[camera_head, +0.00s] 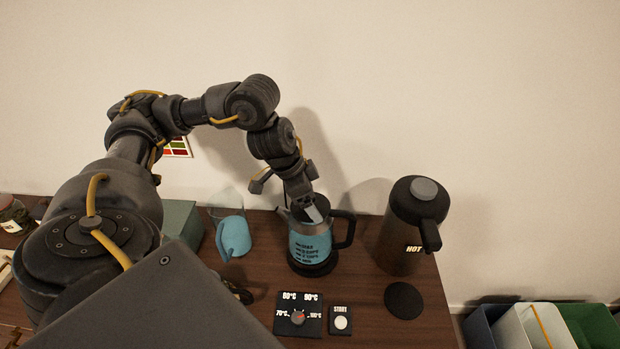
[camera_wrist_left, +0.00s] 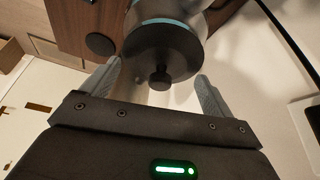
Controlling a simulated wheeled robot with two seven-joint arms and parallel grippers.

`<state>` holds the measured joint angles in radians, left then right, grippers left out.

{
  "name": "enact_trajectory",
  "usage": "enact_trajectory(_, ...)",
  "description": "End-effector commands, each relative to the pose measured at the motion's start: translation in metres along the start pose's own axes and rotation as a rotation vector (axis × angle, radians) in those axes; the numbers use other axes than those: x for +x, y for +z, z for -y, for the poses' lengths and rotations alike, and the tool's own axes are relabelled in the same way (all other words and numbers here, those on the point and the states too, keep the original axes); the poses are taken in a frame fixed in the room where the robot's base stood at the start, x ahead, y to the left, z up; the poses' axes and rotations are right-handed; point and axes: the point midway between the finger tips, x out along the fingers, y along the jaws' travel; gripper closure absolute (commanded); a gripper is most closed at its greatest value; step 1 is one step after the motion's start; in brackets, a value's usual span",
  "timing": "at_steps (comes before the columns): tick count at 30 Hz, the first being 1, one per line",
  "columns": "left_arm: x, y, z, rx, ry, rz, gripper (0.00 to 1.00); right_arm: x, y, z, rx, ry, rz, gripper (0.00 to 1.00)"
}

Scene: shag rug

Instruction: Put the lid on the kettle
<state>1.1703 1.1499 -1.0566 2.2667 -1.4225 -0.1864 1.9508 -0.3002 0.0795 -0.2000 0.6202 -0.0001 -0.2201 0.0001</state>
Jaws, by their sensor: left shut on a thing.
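The kettle (camera_head: 310,245) is see-through with blue contents, dark lettering, a black base and a black handle on its right. It stands upright on the table. The dark round lid (camera_wrist_left: 162,50) with a small knob is at the kettle's top in the left wrist view. Whether it is fully seated I cannot tell. My left gripper (camera_head: 308,205) reaches down over the kettle's top from above. My right gripper is not in view.
A dark "HOT" flask (camera_head: 405,235) stands right of the kettle, near a black disc (camera_head: 404,299). A blue-filled glass jug (camera_head: 234,236) is to the left. A dial panel (camera_head: 298,319) and START button (camera_head: 341,321) lie in front. Bins (camera_head: 540,325) stand beyond the table's right edge.

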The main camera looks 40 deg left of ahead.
Motion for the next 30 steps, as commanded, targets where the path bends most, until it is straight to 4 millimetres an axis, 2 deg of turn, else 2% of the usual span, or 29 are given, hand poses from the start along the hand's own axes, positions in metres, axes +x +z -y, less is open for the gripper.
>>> enact_trajectory(14,0.0002,0.0000,-0.0001,0.000,0.000,0.000,0.39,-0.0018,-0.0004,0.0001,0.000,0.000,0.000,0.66)
enact_trajectory(15,0.0002,0.0000,-0.0001,0.000,0.000,0.000,0.09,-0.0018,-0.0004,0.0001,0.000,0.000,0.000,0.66)
enact_trajectory(17,0.0002,0.0000,-0.0001,0.000,0.000,0.000,0.01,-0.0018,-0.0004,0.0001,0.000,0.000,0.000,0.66)
enact_trajectory(30,-0.0015,-0.0006,-0.0001,0.000,0.001,0.000,0.00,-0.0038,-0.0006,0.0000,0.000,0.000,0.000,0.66)
